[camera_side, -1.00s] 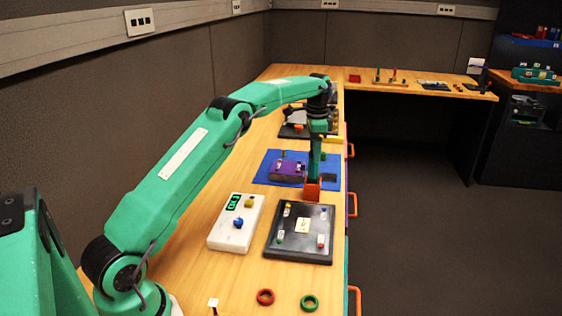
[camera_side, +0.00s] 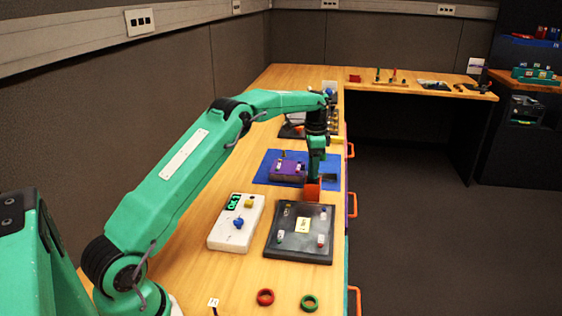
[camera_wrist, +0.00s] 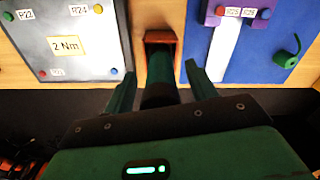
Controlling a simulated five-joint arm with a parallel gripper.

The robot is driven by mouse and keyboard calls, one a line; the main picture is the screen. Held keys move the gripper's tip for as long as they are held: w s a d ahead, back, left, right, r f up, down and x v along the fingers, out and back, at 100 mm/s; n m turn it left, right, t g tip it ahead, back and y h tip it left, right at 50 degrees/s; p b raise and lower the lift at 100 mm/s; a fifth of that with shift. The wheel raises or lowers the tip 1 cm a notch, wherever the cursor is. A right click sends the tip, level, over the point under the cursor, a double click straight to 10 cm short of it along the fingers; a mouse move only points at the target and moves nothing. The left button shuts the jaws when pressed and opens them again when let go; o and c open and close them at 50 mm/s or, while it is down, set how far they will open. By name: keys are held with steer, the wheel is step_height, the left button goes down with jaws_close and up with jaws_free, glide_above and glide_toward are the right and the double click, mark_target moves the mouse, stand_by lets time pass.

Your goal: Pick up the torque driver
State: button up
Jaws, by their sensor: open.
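The torque driver (camera_wrist: 160,68) shows in the wrist view as a dark green shaft with a black section nearer the camera. It runs into the orange-red holder (camera_wrist: 160,37) at the bench edge. My gripper (camera_wrist: 161,72) is open, with one green finger on each side of the driver and a visible gap to both. In the side view my gripper (camera_side: 315,172) is just above the holder (camera_side: 312,193). The driver cannot be told apart from the green fingers there.
A dark panel marked "2 Nm" (camera_wrist: 68,46) lies left of the holder, and a blue mat (camera_wrist: 270,75) with a purple block (camera_wrist: 238,15) lies right.

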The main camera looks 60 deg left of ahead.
steer(key=c, duration=1.1)
steer(key=shift+r, duration=0.2)
steer(key=shift+r, duration=4.85)
